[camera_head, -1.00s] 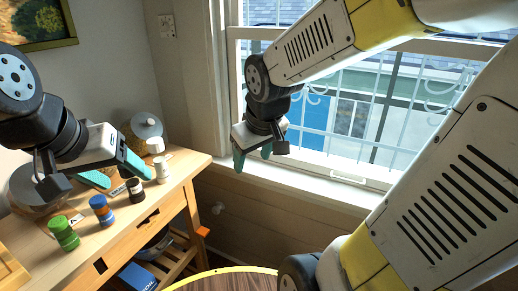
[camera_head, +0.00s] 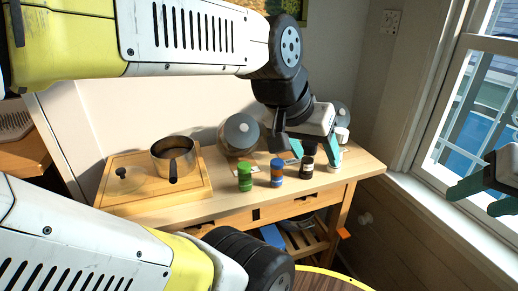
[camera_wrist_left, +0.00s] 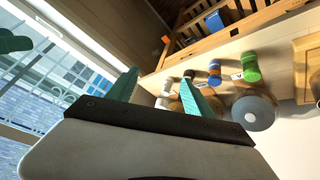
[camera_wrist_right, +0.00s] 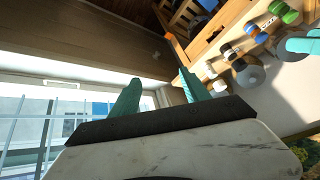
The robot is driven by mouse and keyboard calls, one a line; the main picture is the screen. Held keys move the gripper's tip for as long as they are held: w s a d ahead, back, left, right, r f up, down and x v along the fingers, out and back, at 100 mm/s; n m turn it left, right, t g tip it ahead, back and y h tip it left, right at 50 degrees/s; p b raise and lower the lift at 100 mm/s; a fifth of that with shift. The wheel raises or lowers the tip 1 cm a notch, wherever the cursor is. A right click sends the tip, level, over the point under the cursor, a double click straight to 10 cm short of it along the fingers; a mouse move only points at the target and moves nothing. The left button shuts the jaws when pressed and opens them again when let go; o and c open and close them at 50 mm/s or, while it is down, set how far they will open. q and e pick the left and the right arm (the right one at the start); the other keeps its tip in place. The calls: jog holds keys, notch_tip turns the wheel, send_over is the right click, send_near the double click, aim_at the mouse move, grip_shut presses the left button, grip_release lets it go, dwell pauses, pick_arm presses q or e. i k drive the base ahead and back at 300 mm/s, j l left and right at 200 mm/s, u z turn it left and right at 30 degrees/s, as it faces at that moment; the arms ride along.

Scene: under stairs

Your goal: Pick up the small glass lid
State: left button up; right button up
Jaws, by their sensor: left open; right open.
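A clear glass lid (camera_head: 125,181) with a small dark knob lies on the wooden board (camera_head: 200,199) at the left of the table in the head view. My left gripper (camera_head: 316,153) is open and empty, above the table's right part by the black-and-white jar (camera_head: 307,167), well right of this lid. A round grey lid-like disc with a pale knob (camera_head: 240,133) stands near the wall; it also shows in the left wrist view (camera_wrist_left: 253,113). A similar one (camera_head: 342,113) is partly hidden behind my left gripper. My right gripper (camera_head: 478,200) is open and empty by the window.
A metal pot (camera_head: 174,158) stands on the board beside the glass lid. A green jar (camera_head: 245,177) and a blue-and-orange jar (camera_head: 277,173) stand along the table's front. A white jar (camera_head: 342,135) is at the right end. A round wooden surface edge (camera_head: 340,279) is below.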

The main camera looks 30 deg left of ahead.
aim_at(123, 181)
jog(key=u, duration=2.4)
